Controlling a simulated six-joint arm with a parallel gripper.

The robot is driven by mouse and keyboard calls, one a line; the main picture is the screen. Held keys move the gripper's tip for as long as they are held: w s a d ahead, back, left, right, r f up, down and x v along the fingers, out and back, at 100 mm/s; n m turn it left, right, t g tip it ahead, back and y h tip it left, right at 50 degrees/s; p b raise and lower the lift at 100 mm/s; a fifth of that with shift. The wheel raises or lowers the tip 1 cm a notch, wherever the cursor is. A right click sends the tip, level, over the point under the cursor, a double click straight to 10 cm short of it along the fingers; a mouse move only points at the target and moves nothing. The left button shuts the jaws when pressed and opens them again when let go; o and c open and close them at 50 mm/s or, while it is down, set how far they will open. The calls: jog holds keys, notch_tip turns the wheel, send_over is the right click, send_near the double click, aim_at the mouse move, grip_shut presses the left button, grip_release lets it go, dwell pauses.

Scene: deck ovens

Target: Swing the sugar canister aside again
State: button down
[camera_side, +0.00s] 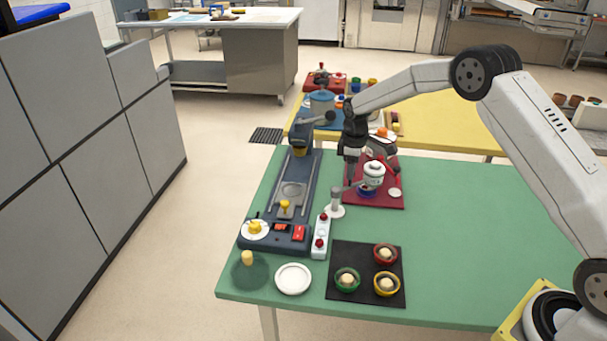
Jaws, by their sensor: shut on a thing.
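The sugar canister (373,174) is white with a dark band. It sits at the end of a grey swing arm (346,187), above the red board on the green table. The swing arm's pivot post (336,205) stands to the lower left of the canister, on a white round base. My gripper (351,180) points down just left of the canister and is shut on the swing arm beside it. The fingertips are small and dark, so the exact grip point is hard to make out.
A blue machine (290,190) with rails and a yellow knob stands left of the pivot. A white switch strip (321,236), a white plate (293,279) and a black mat (340,290) with small bowls lie in front. The green table's right side (460,240) is clear.

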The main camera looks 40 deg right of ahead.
jog(key=shift+s+a+r+m, duration=0.1)
jog(key=shift+s+a+m, duration=0.4)
jog(key=shift+m, duration=1.35)
jog(key=shift+s+a+f+m, duration=0.1)
jog(key=shift+s+a+m, duration=0.35)
jog(key=shift+m, duration=1.45)
jog(key=shift+s+a+r+m, duration=0.2)
jog(key=shift+s+m, duration=0.5)
jog(key=shift+m, duration=1.15)
jog(key=shift+f, duration=0.1)
jog(key=shift+c, duration=2)
grip_release()
jog(key=shift+f, duration=0.1)
notch_tip(320, 180, up, 8)
jog(key=shift+s+a, duration=0.1)
jog(key=shift+s, duration=0.05)
